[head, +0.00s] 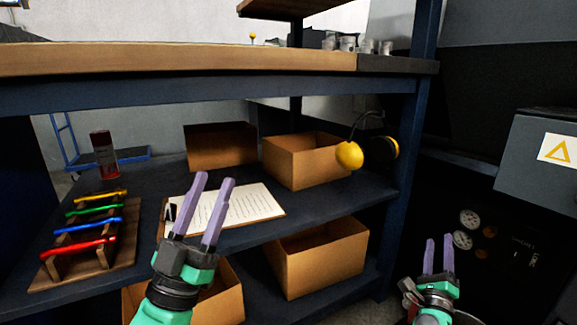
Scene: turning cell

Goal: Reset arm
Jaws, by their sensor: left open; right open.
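My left gripper (212,186) has two purple fingers and a green wrist. It is open and empty, and in the picture it overlaps the clipboard with a printed sheet (250,204) on the middle shelf. I cannot tell how far above the clipboard it is. My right gripper (438,255) is at the lower right, in front of the dark machine panel. Its two purple fingers point up, apart, with nothing between them.
A wooden rack (122,248) with several coloured-handled tools and a spray can (104,155) stand on the shelf (330,205) at left. Cardboard boxes (300,165) stand behind and below. Yellow ear defenders (350,155) hang at right. The workbench top (180,60) spans above.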

